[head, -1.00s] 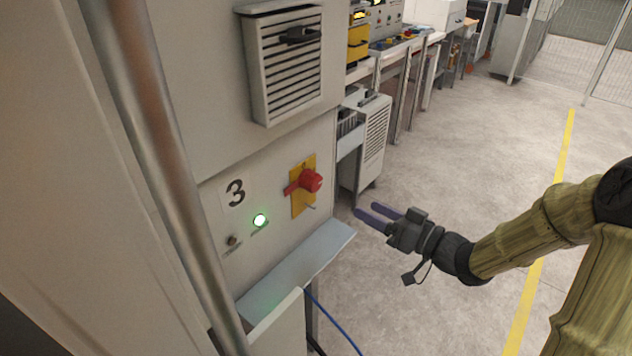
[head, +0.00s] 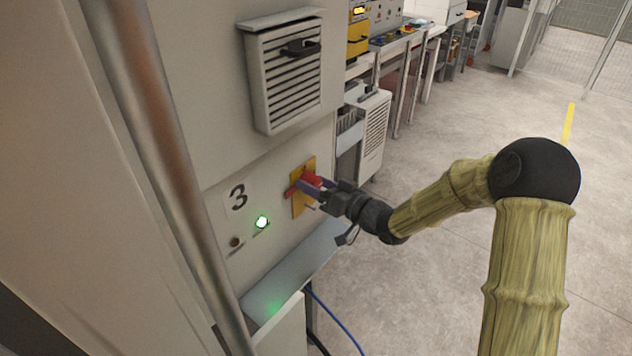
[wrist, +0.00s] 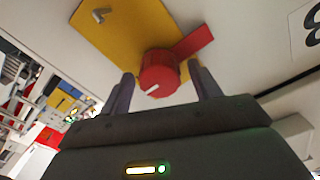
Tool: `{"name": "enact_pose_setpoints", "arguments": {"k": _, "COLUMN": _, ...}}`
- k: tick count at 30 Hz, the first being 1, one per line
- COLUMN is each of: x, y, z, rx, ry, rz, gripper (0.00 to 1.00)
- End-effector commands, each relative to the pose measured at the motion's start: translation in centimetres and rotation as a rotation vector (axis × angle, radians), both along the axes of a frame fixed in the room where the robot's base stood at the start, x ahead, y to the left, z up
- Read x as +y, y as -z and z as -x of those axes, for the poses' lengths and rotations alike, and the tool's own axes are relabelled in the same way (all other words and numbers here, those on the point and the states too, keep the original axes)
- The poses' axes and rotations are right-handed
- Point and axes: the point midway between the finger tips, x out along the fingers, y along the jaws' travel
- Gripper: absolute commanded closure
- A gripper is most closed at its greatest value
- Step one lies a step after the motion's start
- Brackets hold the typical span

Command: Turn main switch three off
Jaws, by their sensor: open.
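The main switch is a red rotary knob (head: 311,180) with a red lever arm, on a yellow plate (head: 298,204) on the grey panel marked 3 (head: 238,197). My gripper (head: 312,186) is at the knob, partly covering it in the head view. In the wrist view the red knob (wrist: 160,73) stands between my two open fingers (wrist: 160,90), with a finger on each side. Its white mark shows, and the red arm points up and right. I cannot tell whether a finger touches the knob. A green lamp (head: 262,222) is lit left of the switch.
A small dark button (head: 236,242) sits below the number. A ledge (head: 290,272) juts out under the switch, and a vented box (head: 287,75) is above it. A metal pole (head: 165,165) stands at the left. The floor (head: 430,260) at the right is clear.

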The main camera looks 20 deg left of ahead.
Motion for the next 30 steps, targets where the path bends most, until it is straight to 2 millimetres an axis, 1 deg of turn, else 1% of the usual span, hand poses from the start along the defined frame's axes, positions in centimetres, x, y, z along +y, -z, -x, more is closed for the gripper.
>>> {"name": "enact_pose_setpoints", "arguments": {"k": 8, "x": 0.15, "y": 0.04, "z": -0.08, "rx": 0.0, "ry": 0.0, "rz": 0.0, "gripper": 0.37}}
{"name": "enact_pose_setpoints", "arguments": {"k": 11, "x": 0.15, "y": 0.04, "z": -0.07, "rx": 0.0, "ry": 0.0, "rz": 0.0, "gripper": 0.55}}
{"name": "enact_pose_setpoints", "arguments": {"k": 12, "x": 0.15, "y": 0.04, "z": -0.07, "rx": 0.0, "ry": 0.0, "rz": 0.0, "gripper": 0.63}}
{"name": "enact_pose_setpoints", "arguments": {"k": 14, "x": 0.14, "y": 0.04, "z": -0.07, "rx": 0.0, "ry": 0.0, "rz": 0.0, "gripper": 0.75}}
{"name": "enact_pose_setpoints", "arguments": {"k": 15, "x": 0.13, "y": 0.04, "z": -0.07, "rx": 0.0, "ry": 0.0, "rz": 0.0, "gripper": 0.82}}
{"name": "enact_pose_setpoints", "arguments": {"k": 23, "x": 0.12, "y": 0.12, "z": -0.08, "rx": -0.01, "ry": 0.001, "rz": 0.005, "gripper": 0.82}}
{"name": "enact_pose_setpoints", "arguments": {"k": 30, "x": 0.12, "y": 0.34, "z": -0.07, "rx": -0.074, "ry": 0.0, "rz": 0.03, "gripper": 0.82}}
